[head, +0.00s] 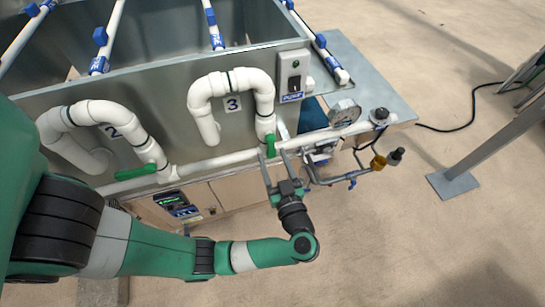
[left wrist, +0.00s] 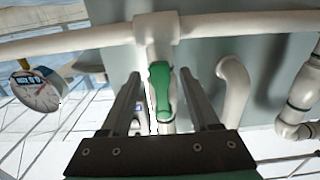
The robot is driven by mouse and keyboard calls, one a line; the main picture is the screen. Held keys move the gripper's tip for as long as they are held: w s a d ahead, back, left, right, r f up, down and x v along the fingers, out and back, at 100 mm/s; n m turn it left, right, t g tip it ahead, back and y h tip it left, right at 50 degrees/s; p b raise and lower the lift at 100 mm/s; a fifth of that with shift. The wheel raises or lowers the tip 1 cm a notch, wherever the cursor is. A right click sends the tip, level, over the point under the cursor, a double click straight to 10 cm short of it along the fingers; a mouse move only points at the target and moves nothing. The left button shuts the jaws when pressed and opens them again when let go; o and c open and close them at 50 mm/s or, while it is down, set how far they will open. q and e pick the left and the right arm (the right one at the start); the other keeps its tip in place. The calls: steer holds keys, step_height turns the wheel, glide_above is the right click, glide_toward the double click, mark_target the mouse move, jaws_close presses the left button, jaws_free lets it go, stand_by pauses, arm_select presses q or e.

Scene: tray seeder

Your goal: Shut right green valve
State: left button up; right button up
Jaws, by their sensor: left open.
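The right green valve (head: 270,146) sits on the white pipe below the elbow marked 3. Its handle runs in line with that upright pipe. My left gripper (head: 276,157) is open, with its fingertips close to this handle. In the left wrist view the green handle (left wrist: 160,88) appears between my two open fingers (left wrist: 160,74), with a gap on each side. I cannot tell how far the fingertips reach past it. The left green valve (head: 136,172) is below the elbow marked 2, its handle lying crosswise to its pipe. My right gripper is not in view.
A long white pipe (head: 222,160) runs beneath the valves. A pressure gauge (head: 344,113) stands to the right of the right valve, with thin metal tubing (head: 325,180) below it. A switch box (head: 293,75) is above.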

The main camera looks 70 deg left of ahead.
arm_select(q)
jaws_close()
stand_by(1.3)
